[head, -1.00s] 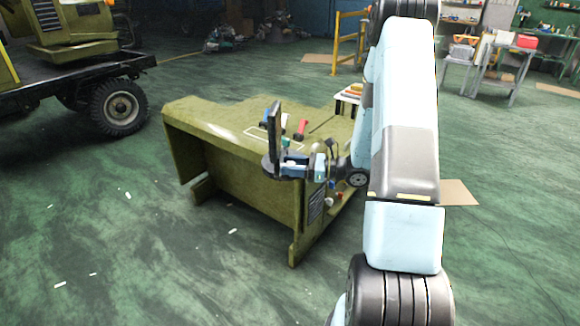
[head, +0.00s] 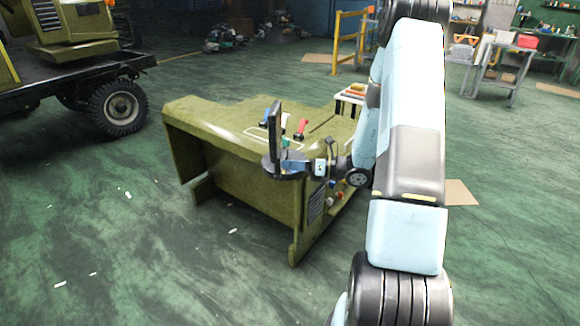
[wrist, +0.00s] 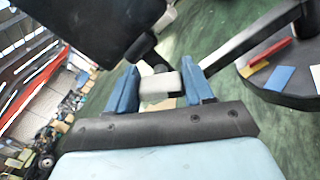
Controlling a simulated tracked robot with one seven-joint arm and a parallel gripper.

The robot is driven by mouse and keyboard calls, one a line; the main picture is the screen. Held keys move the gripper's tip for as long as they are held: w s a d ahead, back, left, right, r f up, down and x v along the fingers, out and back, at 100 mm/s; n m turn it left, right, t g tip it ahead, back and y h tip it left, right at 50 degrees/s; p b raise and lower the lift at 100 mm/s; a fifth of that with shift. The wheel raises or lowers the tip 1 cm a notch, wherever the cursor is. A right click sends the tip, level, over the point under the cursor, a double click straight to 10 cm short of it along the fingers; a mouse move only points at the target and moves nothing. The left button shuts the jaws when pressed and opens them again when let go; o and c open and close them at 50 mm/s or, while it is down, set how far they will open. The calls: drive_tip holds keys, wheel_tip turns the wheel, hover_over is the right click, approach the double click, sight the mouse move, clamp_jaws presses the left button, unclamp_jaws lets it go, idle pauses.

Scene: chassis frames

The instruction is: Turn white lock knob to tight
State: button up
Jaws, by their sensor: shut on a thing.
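The white lock knob (wrist: 160,83) shows in the wrist view as a pale block on a dark stem, between the blue fingers of my gripper (wrist: 162,78). The fingers are shut on it, one on each side. In the head view my gripper (head: 298,167) is at the dark round tray and upright black panel beside the olive console; the knob itself is too small to make out there. Any tight marking is not readable.
A black panel (wrist: 75,25) is close to the fingers at upper left of the wrist view. The dark round tray (wrist: 268,92) with coloured pieces is to the right. The olive console (head: 235,175) carries red and blue levers. Open green floor surrounds it.

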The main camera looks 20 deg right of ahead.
drive_tip(key=m, duration=0.5)
drive_tip(key=shift+w+d+f+m, duration=0.1)
drive_tip(key=shift+f+m, duration=0.05)
drive_tip(key=shift+m, duration=0.15)
drive_tip(key=m, duration=0.5)
drive_tip(key=shift+f, duration=0.15)
drive_tip(key=shift+m, duration=0.4)
drive_tip(key=o, duration=1)
drive_tip(key=shift+c, duration=0.2)
drive_tip(key=shift+d, duration=0.1)
drive_tip(key=v, duration=1.3)
drive_tip(key=shift+d, duration=0.3)
